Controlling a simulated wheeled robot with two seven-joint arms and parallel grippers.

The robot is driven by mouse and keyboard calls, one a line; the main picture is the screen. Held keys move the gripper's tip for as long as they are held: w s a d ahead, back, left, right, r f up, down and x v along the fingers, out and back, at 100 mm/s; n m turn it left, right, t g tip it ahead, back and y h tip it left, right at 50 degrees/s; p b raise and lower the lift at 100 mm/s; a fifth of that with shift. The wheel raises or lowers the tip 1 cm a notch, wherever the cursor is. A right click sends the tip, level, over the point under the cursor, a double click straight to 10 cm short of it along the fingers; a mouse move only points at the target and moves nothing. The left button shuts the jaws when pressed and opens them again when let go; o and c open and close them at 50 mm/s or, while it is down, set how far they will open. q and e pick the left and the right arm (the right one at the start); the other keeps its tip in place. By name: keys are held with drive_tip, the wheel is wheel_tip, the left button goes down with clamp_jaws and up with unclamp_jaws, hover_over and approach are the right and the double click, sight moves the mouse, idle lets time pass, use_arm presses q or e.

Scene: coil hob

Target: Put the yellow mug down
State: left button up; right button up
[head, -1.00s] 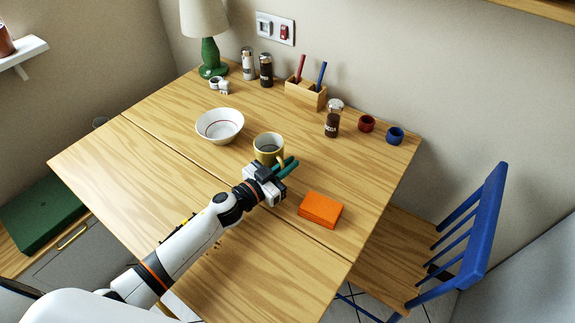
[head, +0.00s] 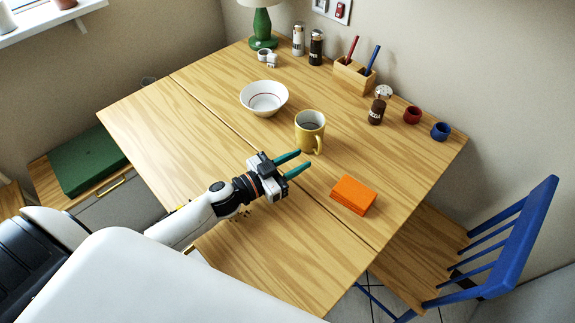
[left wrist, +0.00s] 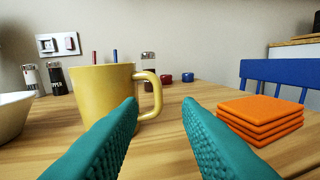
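The yellow mug (head: 309,132) stands upright on the wooden table (head: 240,150), its handle toward the front right in the head view. In the left wrist view the mug (left wrist: 98,92) is just ahead on the left, its handle between the fingertips in the picture. My left gripper (head: 305,161) is open and empty, its green fingers apart, on the near side of the mug. In the left wrist view both fingers (left wrist: 161,105) show with a clear gap between them. My right gripper is not in view.
A white bowl (head: 264,98) is behind left of the mug. A stack of orange squares (head: 353,195) lies to the right of my gripper. The table's front is clear.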

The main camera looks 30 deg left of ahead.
use_arm(q)
drive_tip(key=shift+v, duration=1.3)
